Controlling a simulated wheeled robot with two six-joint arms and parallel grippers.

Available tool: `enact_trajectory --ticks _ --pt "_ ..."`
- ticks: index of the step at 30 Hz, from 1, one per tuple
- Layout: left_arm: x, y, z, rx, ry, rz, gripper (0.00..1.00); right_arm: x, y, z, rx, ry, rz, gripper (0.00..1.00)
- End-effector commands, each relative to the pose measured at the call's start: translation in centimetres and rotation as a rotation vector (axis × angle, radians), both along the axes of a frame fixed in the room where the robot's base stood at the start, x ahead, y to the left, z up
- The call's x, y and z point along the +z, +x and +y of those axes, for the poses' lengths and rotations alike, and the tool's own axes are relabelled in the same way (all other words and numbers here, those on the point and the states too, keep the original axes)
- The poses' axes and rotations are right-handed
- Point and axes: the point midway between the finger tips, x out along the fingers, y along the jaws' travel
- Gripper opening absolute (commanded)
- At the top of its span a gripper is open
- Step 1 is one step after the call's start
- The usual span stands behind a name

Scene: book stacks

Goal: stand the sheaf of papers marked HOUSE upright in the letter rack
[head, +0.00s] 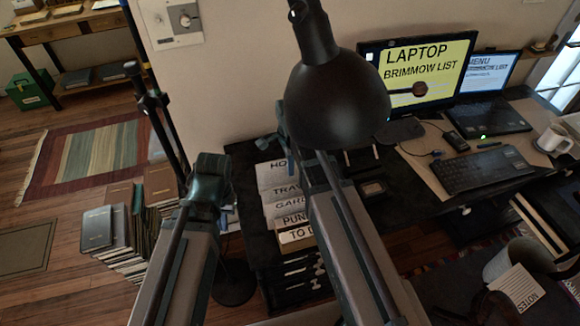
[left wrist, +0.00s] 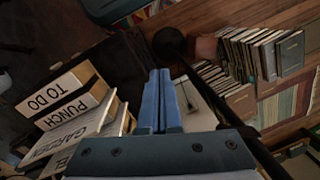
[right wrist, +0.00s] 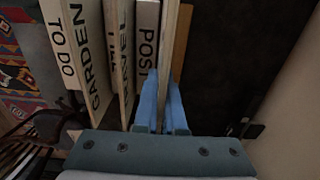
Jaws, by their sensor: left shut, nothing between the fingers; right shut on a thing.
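The sheaf marked HOUSE (head: 271,171) shows only "HO" in the head view; my right arm and the lamp cover the rest. My right gripper (head: 285,148) is beside it, partly hidden by the lamp. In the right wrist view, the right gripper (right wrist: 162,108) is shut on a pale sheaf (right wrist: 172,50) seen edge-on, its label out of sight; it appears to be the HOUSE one. My left gripper (head: 210,172) is shut and empty, left of the papers; it also shows in the left wrist view (left wrist: 158,90). I cannot make out the letter rack clearly.
A black lamp (head: 338,100) hangs over the dark desk. A laptop (head: 488,112) and mug (head: 554,140) are right. Books (head: 130,240) stand on the floor left.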

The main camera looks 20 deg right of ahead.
Motion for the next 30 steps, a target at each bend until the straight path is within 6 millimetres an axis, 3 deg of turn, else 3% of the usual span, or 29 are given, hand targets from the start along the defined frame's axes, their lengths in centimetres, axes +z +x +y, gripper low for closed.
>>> enact_trajectory --ticks 21,30 --pt "-5.1 0.0 0.0 0.0 0.0 0.0 0.0 -5.1 0.0 0.0 0.0 0.0 0.0 0.0" --pt "-5.9 0.0 0.0 0.0 0.0 0.0 0.0 -5.9 0.0 0.0 0.0 0.0 0.0 0.0"
